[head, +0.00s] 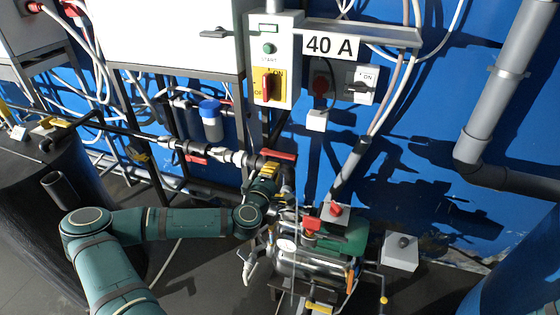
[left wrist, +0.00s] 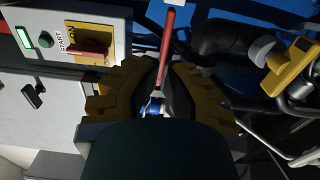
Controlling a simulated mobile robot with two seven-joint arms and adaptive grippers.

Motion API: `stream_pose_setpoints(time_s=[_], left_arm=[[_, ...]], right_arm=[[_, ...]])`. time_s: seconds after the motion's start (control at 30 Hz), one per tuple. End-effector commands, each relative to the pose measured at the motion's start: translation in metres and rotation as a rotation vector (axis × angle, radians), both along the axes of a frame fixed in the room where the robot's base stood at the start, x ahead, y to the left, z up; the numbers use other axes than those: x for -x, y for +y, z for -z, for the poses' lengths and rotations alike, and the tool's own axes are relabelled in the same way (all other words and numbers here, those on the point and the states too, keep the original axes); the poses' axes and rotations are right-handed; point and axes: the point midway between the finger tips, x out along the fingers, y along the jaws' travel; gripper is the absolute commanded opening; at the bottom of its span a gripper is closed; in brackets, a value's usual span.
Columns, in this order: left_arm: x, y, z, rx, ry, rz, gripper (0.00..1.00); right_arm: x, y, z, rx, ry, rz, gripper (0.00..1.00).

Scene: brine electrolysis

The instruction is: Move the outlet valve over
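A valve with a long red lever handle (head: 279,154) sits on the pipe run in the middle of the head view. I take it for the outlet valve, but no label shows. My left gripper (head: 268,169) is at this valve, just below the red handle. In the left wrist view, the ridged tan fingers of the left gripper (left wrist: 160,95) are spread apart. The red handle (left wrist: 167,45) runs up between them, with a visible gap on its sides. The valve body is partly hidden by the gripper. My right gripper is not in view.
A control box (head: 270,60) with a red switch hangs above the valve. Another red-handled valve (head: 195,160) is on the pipe to the left. A metal pump (head: 310,262) with a green motor stands below right. A grey pipe (head: 505,75) runs down the right wall.

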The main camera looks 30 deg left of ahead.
Motion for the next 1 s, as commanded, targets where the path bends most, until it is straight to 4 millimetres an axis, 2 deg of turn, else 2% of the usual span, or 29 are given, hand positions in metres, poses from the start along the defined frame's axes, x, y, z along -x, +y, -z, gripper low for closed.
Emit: stream_pose_setpoints(time_s=[0.03,0.2,0.4,1.0], left_arm=[[-0.010,0.002,0.001,-0.001,-0.003,-0.001,0.00],[-0.037,0.008,0.001,0.000,-0.002,0.001,0.00],[-0.055,0.013,0.001,0.001,0.000,0.002,0.00],[-0.061,0.014,0.000,-0.001,0.000,-0.005,0.00]], right_arm=[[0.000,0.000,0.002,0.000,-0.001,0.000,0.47],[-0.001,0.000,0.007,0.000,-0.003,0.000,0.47],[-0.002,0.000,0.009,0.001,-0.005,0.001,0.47],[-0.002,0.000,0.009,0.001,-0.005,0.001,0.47]])
